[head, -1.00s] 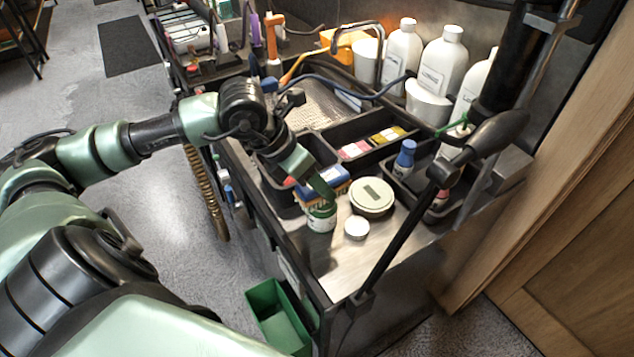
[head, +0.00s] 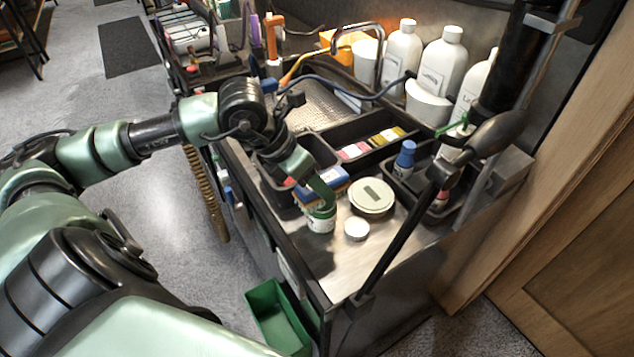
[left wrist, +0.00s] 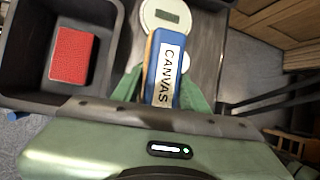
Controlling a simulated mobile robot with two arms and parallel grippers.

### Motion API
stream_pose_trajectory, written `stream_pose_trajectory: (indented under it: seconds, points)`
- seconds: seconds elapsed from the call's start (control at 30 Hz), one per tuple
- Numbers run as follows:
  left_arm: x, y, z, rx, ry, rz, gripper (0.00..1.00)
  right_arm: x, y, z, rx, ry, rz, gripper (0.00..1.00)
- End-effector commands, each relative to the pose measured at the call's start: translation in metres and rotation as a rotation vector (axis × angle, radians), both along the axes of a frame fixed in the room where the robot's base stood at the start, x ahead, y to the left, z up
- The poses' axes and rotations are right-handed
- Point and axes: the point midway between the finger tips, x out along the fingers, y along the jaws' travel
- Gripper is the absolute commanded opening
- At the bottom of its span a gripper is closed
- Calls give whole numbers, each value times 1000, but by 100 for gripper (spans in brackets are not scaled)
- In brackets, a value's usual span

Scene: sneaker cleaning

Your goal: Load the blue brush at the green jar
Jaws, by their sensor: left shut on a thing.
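My left gripper (head: 322,193) is shut on the blue brush (head: 334,178), over the green jar. In the left wrist view the brush (left wrist: 165,72) has a blue back with a white "CANVAS" label and sits between my green fingers. The small jar (head: 321,222) has a green band and a white label, and stands upright on the metal top. The bristles are mostly hidden behind my fingers in the head view. I cannot tell whether they touch the jar's contents. My right gripper is not in view.
A round white tin (head: 372,197) and a small white lid (head: 356,229) stand beside the jar. A black bin with a red block (left wrist: 73,55) is close to the gripper. A blue-capped bottle (head: 405,158) stands in a right-hand tray. A black pole (head: 400,238) crosses in front.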

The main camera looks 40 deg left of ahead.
Motion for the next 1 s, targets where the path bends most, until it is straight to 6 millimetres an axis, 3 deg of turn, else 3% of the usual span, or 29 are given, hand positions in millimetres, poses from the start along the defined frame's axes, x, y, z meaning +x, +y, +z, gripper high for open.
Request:
stream_pose_trajectory:
  seconds: [0.73,1.0]
  points:
    - [2,0,64,0,-8,1,11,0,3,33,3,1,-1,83]
    - [1,0,69,-1,-7,0,11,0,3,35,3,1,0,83]
